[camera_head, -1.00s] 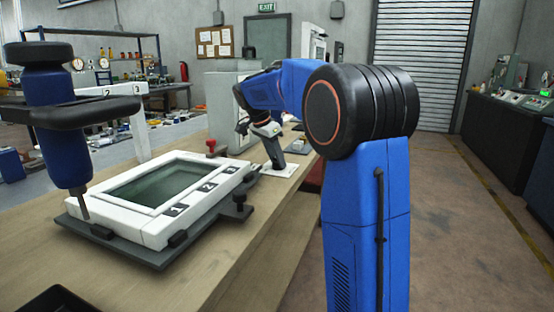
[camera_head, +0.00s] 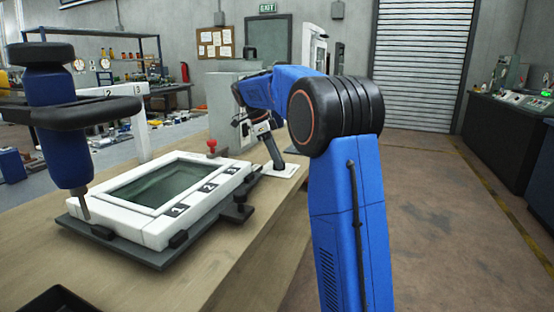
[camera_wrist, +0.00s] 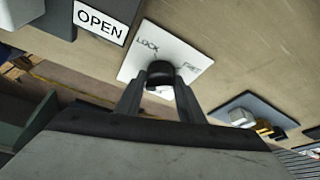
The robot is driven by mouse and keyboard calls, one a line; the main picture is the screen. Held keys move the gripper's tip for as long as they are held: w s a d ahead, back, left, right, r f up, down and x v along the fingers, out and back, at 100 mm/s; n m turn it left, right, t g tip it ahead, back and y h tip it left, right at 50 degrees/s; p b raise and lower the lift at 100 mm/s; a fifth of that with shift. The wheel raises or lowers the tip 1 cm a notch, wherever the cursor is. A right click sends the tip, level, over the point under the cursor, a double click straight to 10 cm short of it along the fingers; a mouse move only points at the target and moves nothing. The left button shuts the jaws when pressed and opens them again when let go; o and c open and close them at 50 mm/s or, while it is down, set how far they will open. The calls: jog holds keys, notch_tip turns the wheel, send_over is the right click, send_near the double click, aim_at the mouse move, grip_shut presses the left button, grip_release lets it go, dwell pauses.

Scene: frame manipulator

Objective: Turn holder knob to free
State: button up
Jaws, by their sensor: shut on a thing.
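The black holder knob (camera_wrist: 160,73) stands on a white plate (camera_wrist: 183,53) in the wrist view. The plate has the words LOCK at its left and FREE at its right. My gripper (camera_wrist: 160,88) has one finger on each side of the knob and is shut on it. I cannot tell which word the knob points to. In the head view the white plate (camera_head: 288,172) lies on the bench, with my gripper (camera_head: 279,163) coming down over it. The knob is hidden there.
A white frame (camera_head: 150,228) with a dark window sits in a grey base (camera_head: 160,258) on the wooden bench. A red knob (camera_head: 211,146) stands behind it. An OPEN label (camera_wrist: 101,20) lies beside the plate. The floor at right is clear.

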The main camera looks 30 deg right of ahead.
dwell(0.4)
jog(key=o, duration=1.1)
jog(key=shift+c, duration=0.2)
jog(key=shift+r, duration=0.1)
jog(key=v, duration=1.7)
jog(key=shift+w+a, duration=0.1)
jog(key=shift+a, duration=0.05)
